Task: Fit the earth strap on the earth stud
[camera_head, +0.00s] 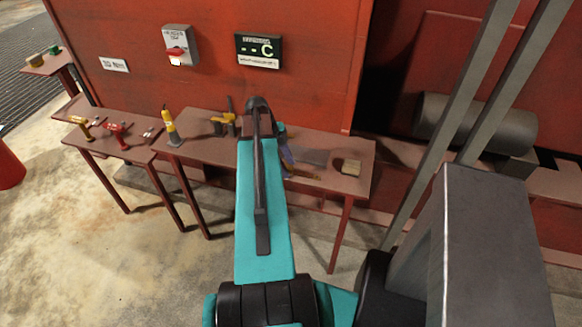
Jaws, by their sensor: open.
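My teal arm reaches out over the right-hand red bench (330,158). My gripper (289,158) is at its far end, low over that bench, partly hidden by the arm; it is open. A thin brownish-yellow piece (303,174) lies on the bench just right of and below the gripper; it may be the earth strap, but it is too small to be sure. I cannot tell whether the gripper touches it. I cannot make out the earth stud in this view.
A yellow-and-grey tool (171,128) and a yellow clamp-like tool (223,124) stand left of my arm. A red drill-like tool (117,134) lies on the left bench. A red wall with a switch (177,46) and display (259,50) rises behind.

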